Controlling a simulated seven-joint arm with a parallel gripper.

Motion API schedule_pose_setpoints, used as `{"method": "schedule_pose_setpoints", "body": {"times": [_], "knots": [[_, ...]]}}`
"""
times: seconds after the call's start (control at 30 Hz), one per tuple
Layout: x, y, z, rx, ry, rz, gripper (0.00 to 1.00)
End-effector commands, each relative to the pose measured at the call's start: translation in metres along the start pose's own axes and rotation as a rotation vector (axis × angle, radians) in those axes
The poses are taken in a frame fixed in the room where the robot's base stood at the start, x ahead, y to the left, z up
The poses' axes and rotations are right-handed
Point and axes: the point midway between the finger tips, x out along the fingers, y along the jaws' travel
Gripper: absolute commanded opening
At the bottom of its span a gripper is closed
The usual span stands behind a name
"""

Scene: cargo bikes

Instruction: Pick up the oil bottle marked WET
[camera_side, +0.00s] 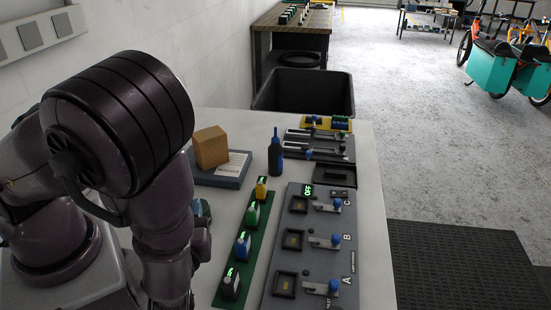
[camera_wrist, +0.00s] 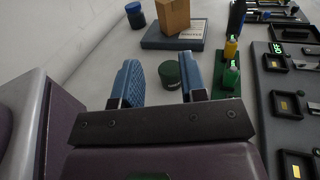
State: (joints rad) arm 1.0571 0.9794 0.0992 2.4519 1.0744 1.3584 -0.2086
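In the side view my arm hides the gripper.
A dark green round tub (camera_wrist: 171,76) lies beyond the fingers. A wooden block (camera_side: 210,147) rests on a blue-grey book or box (camera_side: 223,174), near a tall dark blue bottle (camera_side: 275,157). A grey panel (camera_side: 318,225) with blue-knobbed levers borders the strip on the right.

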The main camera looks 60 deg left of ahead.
Motion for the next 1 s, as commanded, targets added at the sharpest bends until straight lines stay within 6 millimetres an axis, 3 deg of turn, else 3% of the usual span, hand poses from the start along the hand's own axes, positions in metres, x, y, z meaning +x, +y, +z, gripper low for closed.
{"method": "schedule_pose_setpoints", "body": {"times": [0.2, 0.37, 0.57, 0.77, 1.0], "knots": [[0.001, -0.002, 0.023, -0.004, 0.003, 0.009, 0.39], [0.020, -0.028, 0.003, -0.011, 0.032, 0.096, 0.39], [0.057, -0.067, -0.015, -0.029, 0.064, 0.176, 0.39], [0.123, -0.122, -0.019, -0.051, 0.074, 0.213, 0.39], [0.223, -0.194, 0.012, -0.023, 0.019, 0.146, 0.39]]}}
